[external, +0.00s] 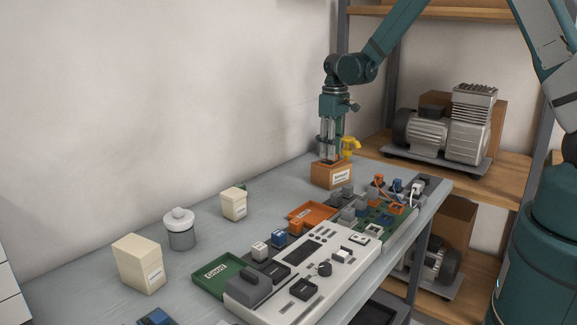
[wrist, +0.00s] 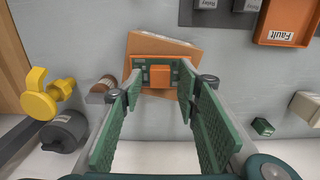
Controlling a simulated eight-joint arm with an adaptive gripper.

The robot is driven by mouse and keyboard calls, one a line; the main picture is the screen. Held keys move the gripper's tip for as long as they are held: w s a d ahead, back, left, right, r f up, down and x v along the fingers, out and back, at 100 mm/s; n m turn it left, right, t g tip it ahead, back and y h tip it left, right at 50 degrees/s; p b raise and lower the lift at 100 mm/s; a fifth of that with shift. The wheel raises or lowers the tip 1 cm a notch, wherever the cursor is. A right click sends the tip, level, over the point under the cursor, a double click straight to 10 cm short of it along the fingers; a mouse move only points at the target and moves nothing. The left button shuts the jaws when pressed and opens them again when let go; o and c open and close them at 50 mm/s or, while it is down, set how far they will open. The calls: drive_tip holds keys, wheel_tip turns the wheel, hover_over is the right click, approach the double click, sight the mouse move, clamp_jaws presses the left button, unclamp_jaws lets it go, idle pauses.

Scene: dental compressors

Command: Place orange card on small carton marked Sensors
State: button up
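The orange card (wrist: 160,76), a small green board with an orange block on it, is at the top of a brown-orange carton. In the external view my gripper (external: 331,157) is just above the carton (external: 332,176), at the table's far end. The carton has a white label too small to read. The card is at or just above the carton's top; whether it rests there is hard to tell.
A yellow valve (external: 350,146) is close behind my gripper. An orange tray (external: 313,215), marked Fault in the wrist view (wrist: 287,22), and a white console (external: 310,265) stand nearer. Cream cartons (external: 138,264) and a lidded jar (external: 180,230) stand along the wall side.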

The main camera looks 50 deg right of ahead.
wheel_tip(320, 180, up, 11)
idle(0.6)
idle(0.6)
drive_tip(key=s+a+r+t, duration=0.3)
drive_tip(key=s+a+r, duration=0.7)
drive_tip(key=s+r, duration=0.5)
drive_tip(key=s+a+t, duration=0.2)
drive_tip(key=s+a, duration=0.2)
drive_tip(key=s, duration=0.5)
drive_tip(key=s+a+r+t, duration=0.1)
drive_tip(key=s+a, duration=0.3)
drive_tip(key=s, duration=0.6)
drive_tip(key=shift+s+t, duration=0.25)
drive_tip(key=shift+t, duration=0.35)
